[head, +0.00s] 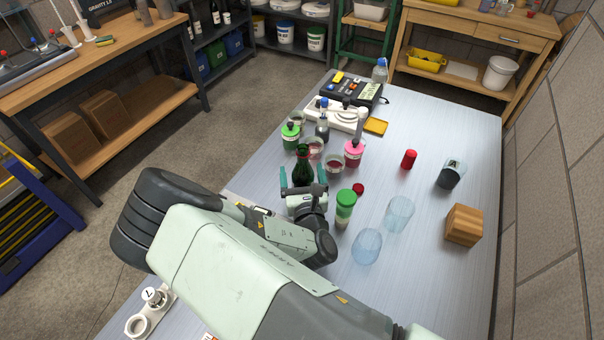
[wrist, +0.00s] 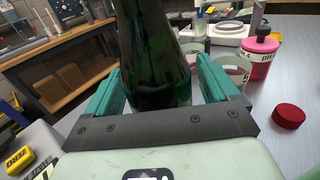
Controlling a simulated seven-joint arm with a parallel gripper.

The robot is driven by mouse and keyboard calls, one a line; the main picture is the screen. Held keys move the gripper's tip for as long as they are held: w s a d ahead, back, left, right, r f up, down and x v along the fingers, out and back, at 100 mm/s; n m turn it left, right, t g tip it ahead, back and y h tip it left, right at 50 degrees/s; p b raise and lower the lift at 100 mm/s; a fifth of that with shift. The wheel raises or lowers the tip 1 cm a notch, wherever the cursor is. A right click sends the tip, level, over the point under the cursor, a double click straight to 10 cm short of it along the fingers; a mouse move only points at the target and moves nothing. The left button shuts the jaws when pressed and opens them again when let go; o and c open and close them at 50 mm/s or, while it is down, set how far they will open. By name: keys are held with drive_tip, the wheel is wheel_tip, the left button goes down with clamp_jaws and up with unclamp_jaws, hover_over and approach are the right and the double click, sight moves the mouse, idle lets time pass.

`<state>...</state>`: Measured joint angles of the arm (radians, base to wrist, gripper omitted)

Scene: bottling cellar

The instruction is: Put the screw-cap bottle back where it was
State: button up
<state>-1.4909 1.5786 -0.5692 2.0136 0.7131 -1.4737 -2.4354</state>
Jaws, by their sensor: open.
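A dark green glass bottle (head: 302,168) stands upright on the grey table. In the wrist view the bottle (wrist: 155,60) fills the upper middle; its top is out of frame there. My gripper (head: 303,181) is open, with one teal finger on each side of the bottle. In the wrist view the gripper (wrist: 157,88) shows some space between the fingers and the glass. The bottle's foot is partly hidden by the gripper. A red cap (head: 358,188) lies loose on the table to the right; it also shows in the wrist view (wrist: 288,116).
A green-lidded jar (head: 345,207) stands close right of my gripper. Pink (head: 353,153) and green (head: 290,135) pH bottles and several beakers stand behind. Clear tumblers (head: 398,214), a wooden block (head: 463,225) and a red cylinder (head: 408,159) are farther right. The right table edge is mostly clear.

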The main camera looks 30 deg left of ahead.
drive_tip(key=v, duration=0.7)
drive_tip(key=shift+s+d, duration=0.15)
drive_tip(key=shift+s, duration=0.1)
